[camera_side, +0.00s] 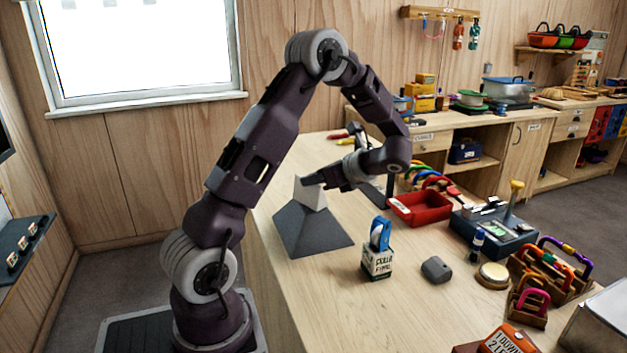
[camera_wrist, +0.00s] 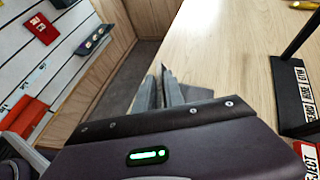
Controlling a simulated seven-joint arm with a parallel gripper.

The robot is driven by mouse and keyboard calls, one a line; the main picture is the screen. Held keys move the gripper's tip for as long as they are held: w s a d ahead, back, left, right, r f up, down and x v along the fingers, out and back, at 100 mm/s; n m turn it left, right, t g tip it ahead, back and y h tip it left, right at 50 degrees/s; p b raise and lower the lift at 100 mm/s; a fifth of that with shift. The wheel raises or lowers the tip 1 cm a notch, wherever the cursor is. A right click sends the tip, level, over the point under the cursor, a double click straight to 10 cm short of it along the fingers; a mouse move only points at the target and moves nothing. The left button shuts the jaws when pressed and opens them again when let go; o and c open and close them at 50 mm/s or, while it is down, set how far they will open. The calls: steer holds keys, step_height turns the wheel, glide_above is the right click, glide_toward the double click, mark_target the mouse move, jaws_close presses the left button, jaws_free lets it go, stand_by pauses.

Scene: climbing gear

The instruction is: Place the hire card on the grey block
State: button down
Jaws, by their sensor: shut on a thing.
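My gripper (camera_side: 313,182) is shut at the top of a grey pyramid-shaped piece, with a light grey upper part (camera_side: 312,197) and a dark grey lower part (camera_side: 312,232). In the wrist view my fingers (camera_wrist: 165,88) are close together around something thin and mostly hidden; I take it to be the hire card, but its face does not show. I cannot tell whether it touches the pyramid piece. A small, rounded dark grey block (camera_side: 436,269) lies apart on the table, toward the right.
A box with a blue-topped item (camera_side: 377,262) stands in front of the pyramid piece. A red tray (camera_side: 420,208), a grey-blue device (camera_side: 493,232), a round tin (camera_side: 492,275) and wooden crates of coloured gear (camera_side: 548,270) crowd the right. The table's front middle is clear.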

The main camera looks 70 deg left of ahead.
steer(key=c, duration=1.4)
jaws_free()
steer(key=s+v, duration=0.1)
steer(key=v, duration=1.1)
steer(key=s+d+r+n+t+h, duration=0.1)
steer(key=s+d+n+t+h, duration=0.4)
steer(key=s+d, duration=0.3)
steer(key=s+d+r+n+t+h, duration=0.1)
steer(key=s+d+n+t+h, duration=0.4)
steer(key=d, duration=0.9)
steer(key=s+n+t, duration=0.1)
steer(key=s+n, duration=0.1)
steer(key=s, duration=0.1)
steer(key=shift+s+d+n+h, duration=0.2)
steer(key=shift+d+n+h, duration=0.1)
steer(key=shift+h, duration=0.1)
steer(key=shift+r, duration=0.1)
